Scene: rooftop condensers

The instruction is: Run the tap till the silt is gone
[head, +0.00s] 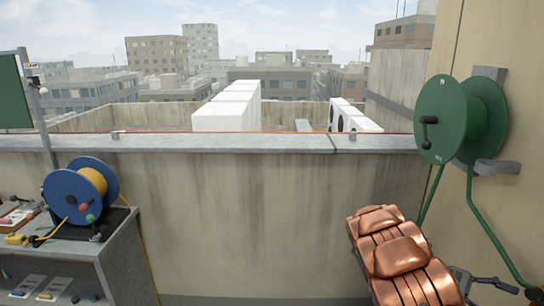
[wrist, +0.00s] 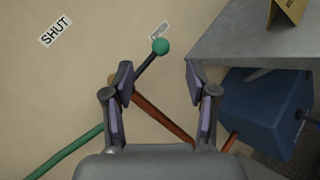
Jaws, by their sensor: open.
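In the wrist view a tap lever, a dark rod with a green ball knob (wrist: 160,46), stands out against the beige wall. The knob lies between and just beyond my open fingertips (wrist: 158,70). The rod's lower end runs behind or beside my left finger, so the tap body is mostly hidden. A "SHUT" label (wrist: 55,29) is on the wall at upper left, and a second small label (wrist: 160,31) is near the knob, its text unreadable. An orange-brown pipe (wrist: 150,113) runs diagonally behind my fingers. In the head view my gripper (head: 505,284) is at lower right. No water or silt shows.
A green hose (wrist: 65,150) runs at lower left in the wrist view. A grey ledge (wrist: 240,45) with a yellow sign (wrist: 288,10) and a blue box (wrist: 262,105) are close on the right. A green reel (head: 440,120) and a blue reel (head: 68,195) flank the parapet (head: 240,220).

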